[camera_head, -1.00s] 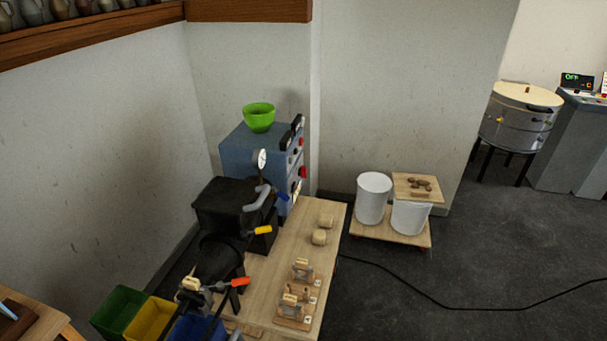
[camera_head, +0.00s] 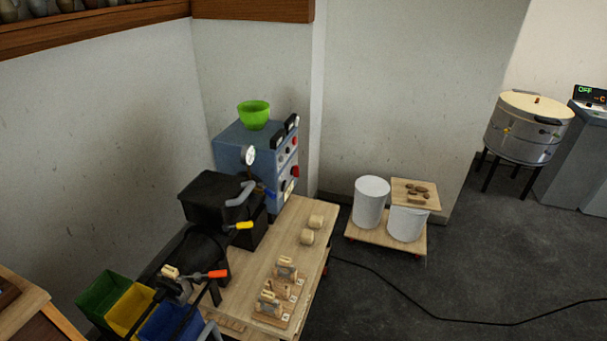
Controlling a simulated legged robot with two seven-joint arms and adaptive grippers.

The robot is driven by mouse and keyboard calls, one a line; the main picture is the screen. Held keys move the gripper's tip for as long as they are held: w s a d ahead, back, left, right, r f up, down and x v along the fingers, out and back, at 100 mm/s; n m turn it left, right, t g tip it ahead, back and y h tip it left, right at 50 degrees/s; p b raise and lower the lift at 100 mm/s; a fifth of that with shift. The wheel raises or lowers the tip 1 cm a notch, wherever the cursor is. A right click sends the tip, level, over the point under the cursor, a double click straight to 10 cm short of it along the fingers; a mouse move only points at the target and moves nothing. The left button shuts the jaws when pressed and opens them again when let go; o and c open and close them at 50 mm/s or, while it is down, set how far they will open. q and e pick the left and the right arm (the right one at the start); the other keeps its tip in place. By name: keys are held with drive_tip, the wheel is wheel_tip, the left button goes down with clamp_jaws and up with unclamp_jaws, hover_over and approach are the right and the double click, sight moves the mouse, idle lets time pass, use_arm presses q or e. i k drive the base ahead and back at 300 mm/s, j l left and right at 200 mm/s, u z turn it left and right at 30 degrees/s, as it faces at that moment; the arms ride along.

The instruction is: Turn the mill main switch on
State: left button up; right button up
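I cannot tell for certain which part is the mill main switch. A black mill-like machine (camera_head: 205,255) stands at the left of a wooden table, with a round gauge (camera_head: 249,156), a yellow-handled lever (camera_head: 239,226) and a red-handled lever (camera_head: 212,274). Behind it a blue cabinet (camera_head: 232,155) has dark meters and red knobs (camera_head: 295,171) on its right face. Small wooden-based devices (camera_head: 272,307) with labels stand at the table's front; their switch positions are too small to read.
The wooden table (camera_head: 268,262) also holds two pale wooden blocks (camera_head: 307,237). Green, yellow and blue bins (camera_head: 170,322) stand at the lower left. White buckets (camera_head: 370,203) stand on a low wheeled board. A black cable (camera_head: 420,308) crosses the open floor at right.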

sight(295, 169)
drive_tip(key=i+l+u, duration=0.2)
drive_tip(key=l, duration=0.35)
drive_tip(key=i+l+u, duration=0.1)
drive_tip(key=l+u, duration=0.15)
drive_tip(key=l, duration=0.25)
drive_tip(key=l+u, duration=0.2)
drive_tip(key=l, duration=0.35)
